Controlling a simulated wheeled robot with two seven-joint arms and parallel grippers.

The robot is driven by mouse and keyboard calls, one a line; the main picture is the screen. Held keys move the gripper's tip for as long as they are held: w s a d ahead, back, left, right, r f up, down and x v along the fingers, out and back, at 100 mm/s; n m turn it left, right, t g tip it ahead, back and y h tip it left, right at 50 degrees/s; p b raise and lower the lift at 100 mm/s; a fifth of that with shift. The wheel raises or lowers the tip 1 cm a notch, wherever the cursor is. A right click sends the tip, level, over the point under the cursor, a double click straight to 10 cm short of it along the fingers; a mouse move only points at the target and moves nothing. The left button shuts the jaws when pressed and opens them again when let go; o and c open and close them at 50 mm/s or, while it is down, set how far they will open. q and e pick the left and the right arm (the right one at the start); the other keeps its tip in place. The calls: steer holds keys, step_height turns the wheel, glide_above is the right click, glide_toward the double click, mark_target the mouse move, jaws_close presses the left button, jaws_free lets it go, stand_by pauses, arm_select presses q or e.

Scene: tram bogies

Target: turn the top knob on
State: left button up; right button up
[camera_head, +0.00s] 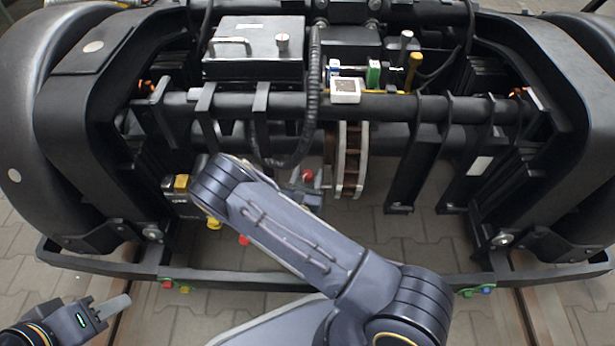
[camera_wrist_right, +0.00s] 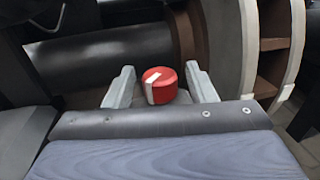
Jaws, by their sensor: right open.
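A red round knob (camera_wrist_right: 166,87) with a white stripe stands between the two grey fingers of my right gripper (camera_wrist_right: 160,90) in the right wrist view. The stripe runs across its top and down its front, left of centre. Gaps show on both sides, so the open fingers appear not to touch it. In the head view a red knob (camera_head: 307,175) shows low in the middle, left of the brake disc; my right arm hides part of the area around it. My left gripper (camera_head: 104,310) is at the lower left, away from the bogie; its opening is unclear.
The brown and grey brake disc (camera_head: 350,165) stands close right of the knob. Black crossbars (camera_head: 400,106) and a hanging black hose (camera_head: 314,90) lie above. A grey box (camera_head: 254,47) sits at the back. A yellow-topped unit (camera_head: 182,184) is at left. The front rail (camera_head: 130,268) crosses below.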

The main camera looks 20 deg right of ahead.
steer(key=shift+c, duration=0.2)
steer(key=c, duration=0.9)
steer(key=n+t+y+p, duration=0.2)
steer(key=y, duration=0.1)
steer(key=shift+d+r+n+p, duration=0.15)
steer(key=shift+n+p, duration=0.15)
steer(key=shift+n, duration=0.1)
steer(key=n+y+p, duration=0.1)
steer(key=y, duration=0.1)
steer(key=n+t+y+p, duration=0.1)
steer(key=n+y+p, duration=0.1)
steer(key=y, duration=0.1)
steer(key=shift+y, duration=0.3)
steer(key=shift+n+y+p, duration=1.35)
steer(key=shift+n+y, duration=0.15)
steer(key=shift+y, duration=0.7)
steer(key=shift+f+y, duration=0.2)
steer(key=shift+y, duration=0.1)
